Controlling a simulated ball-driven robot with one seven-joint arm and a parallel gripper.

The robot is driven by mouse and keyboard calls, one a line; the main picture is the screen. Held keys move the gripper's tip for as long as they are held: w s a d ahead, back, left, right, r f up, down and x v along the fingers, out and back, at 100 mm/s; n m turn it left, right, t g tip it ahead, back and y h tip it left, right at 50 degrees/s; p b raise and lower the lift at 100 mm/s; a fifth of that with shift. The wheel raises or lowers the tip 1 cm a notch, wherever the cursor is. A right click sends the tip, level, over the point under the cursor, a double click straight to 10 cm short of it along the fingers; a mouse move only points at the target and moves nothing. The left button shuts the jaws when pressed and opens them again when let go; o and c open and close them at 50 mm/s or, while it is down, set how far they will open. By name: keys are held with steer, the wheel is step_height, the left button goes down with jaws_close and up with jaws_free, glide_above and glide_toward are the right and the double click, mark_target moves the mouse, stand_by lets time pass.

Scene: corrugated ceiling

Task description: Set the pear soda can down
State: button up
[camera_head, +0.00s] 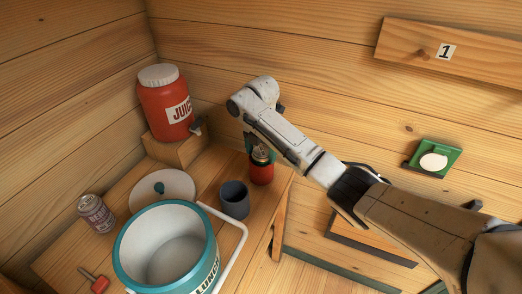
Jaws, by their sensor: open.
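A red can with a dark top (262,173) stands upright on the wooden table, near its right edge. It is likely the pear soda can, but its label is too small to read. My gripper (260,150) reaches down from above, with its dark green fingers around the can's top. The fingers are open; whether they touch the can cannot be told. A second can, greyish purple (96,214), stands at the table's left side, away from my gripper.
A dark grey cup (235,200) stands just left of the red can. A red juice jug (161,104) stands on a wooden block at the back.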

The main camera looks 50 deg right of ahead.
step_height(320, 180, up, 12)
steer(key=p, duration=0.3)
steer(key=shift+r, duration=0.2)
